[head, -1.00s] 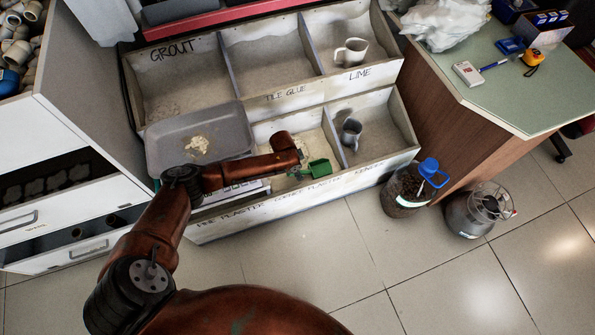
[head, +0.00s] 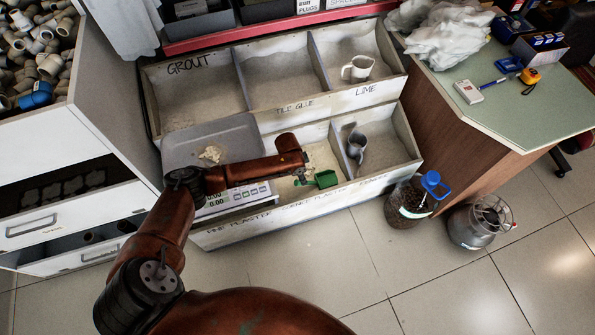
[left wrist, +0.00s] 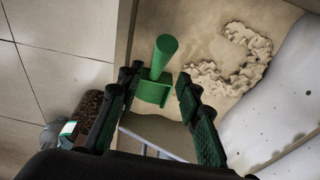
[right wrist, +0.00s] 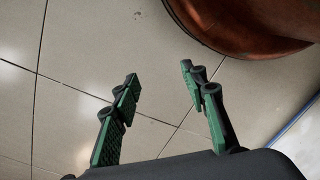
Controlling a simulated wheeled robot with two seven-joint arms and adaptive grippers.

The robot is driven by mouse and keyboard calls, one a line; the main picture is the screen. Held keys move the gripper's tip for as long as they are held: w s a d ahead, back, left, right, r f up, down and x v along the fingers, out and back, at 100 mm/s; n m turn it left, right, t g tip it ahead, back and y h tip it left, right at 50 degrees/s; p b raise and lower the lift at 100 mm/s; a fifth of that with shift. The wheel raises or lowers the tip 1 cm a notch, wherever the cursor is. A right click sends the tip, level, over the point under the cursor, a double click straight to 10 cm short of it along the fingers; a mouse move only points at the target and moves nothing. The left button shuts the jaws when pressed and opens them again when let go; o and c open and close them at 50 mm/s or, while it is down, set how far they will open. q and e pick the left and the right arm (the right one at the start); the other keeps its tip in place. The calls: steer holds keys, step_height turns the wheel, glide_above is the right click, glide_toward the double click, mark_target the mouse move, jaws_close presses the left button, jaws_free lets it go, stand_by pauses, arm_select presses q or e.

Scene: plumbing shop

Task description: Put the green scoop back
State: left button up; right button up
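The green scoop (head: 326,179) is at the lower middle compartment of pale powder, near its front edge. In the left wrist view its handle (left wrist: 163,57) points up the picture and its bowl (left wrist: 153,92) lies between or just beyond my fingertips. My left gripper (left wrist: 156,82) is open around it, with a gap at the right finger; I cannot tell whether the left finger touches. In the head view my left gripper (head: 303,178) is beside the scoop, partly hidden by my arm. My right gripper (right wrist: 160,75) is open and empty above the floor tiles.
A scale (head: 236,196) with a grey tray (head: 183,153) holding some powder stands left of the scoop. A blue-lidded jar (head: 410,200) and a metal canister (head: 475,225) stand on the floor.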

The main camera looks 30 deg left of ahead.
arm_select(q)
steer(key=p+v, duration=0.2)
steer(key=v, duration=0.2)
steer(key=shift+r, duration=0.4)
steer(key=s+d+f+n, duration=0.1)
steer(key=s+d+f, duration=0.2)
steer(key=s+f, duration=0.35)
steer(key=s+d+f+g+h, duration=0.1)
steer(key=s+d+f, duration=0.2)
steer(key=s, duration=0.6)
steer(key=s+d+f+n, duration=0.1)
steer(key=s+d+f, duration=0.1)
steer(key=s+f, duration=0.45)
steer(key=s+a+n+y, duration=0.1)
steer(key=s+a+n, duration=0.1)
steer(key=s, duration=1.4)
steer(key=s+a+n+g+y, duration=0.1)
steer(key=s+a+n, duration=0.2)
steer(key=s, duration=1.3)
steer(key=shift+s+a, duration=0.2)
steer(key=shift+a, duration=0.35)
arm_select(e)
step_height(320, 180, down, 8)
steer(key=s+d, duration=0.1)
steer(key=shift+s+d, duration=0.25)
steer(key=shift+s, duration=0.15)
